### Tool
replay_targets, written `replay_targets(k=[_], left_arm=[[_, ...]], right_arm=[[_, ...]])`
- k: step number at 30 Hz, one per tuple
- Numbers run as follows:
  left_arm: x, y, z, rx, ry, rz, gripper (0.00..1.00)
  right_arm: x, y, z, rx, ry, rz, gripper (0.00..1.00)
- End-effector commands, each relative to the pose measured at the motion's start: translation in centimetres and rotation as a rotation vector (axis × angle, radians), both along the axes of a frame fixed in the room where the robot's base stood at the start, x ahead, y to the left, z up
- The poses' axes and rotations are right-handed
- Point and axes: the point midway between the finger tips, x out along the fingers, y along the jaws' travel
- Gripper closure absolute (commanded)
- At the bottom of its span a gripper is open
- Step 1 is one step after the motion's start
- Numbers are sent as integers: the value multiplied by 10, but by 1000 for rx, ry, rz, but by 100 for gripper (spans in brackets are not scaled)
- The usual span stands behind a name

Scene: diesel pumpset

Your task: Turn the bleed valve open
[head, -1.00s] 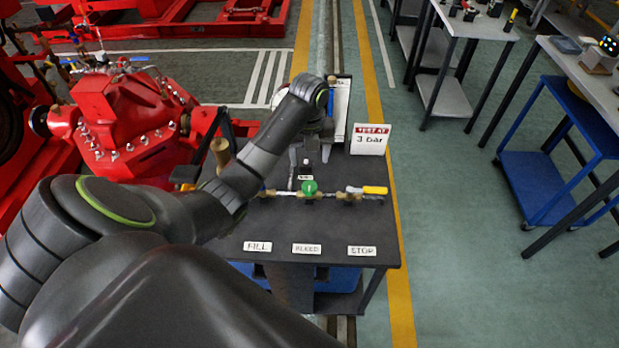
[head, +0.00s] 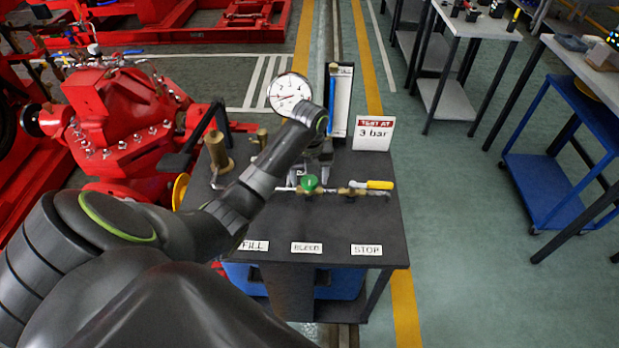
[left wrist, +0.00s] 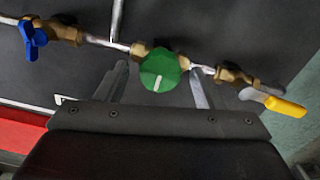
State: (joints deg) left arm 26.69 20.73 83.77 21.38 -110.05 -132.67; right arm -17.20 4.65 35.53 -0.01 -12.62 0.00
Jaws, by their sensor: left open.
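The bleed valve is the green round knob (head: 310,183) on the brass pipe, in line with the BLEED label (head: 306,248). In the left wrist view the green knob (left wrist: 160,70) has a white mark pointing nearly toward the gripper's palm. My left gripper (head: 308,172) is open. In the left wrist view its two fingers (left wrist: 157,72) lie one on each side of the knob, with a gap on both sides. I cannot tell how high the fingertips are above the knob. My right gripper is not in view.
A yellow-handled valve (head: 378,185) sits right of the knob, and a blue-handled valve (left wrist: 33,38) left of it. Behind stand a pressure gauge (head: 290,94) and a "TEST AT 3 bar" sign (head: 374,133). A brass hand pump (head: 219,155) with a dark lever is at left.

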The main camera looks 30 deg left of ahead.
Motion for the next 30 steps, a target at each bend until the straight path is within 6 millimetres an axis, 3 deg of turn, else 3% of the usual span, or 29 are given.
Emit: replay_targets(k=[6,16,23,30], left_arm=[[0,0,-1,0,0,0,38],[0,0,-1,1,-1,0,81],[0,0,1,1,-1,14,83],[0,0,5,1,-1,113,83]], right_arm=[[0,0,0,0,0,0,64],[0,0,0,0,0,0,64],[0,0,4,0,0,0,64],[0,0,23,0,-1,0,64]])
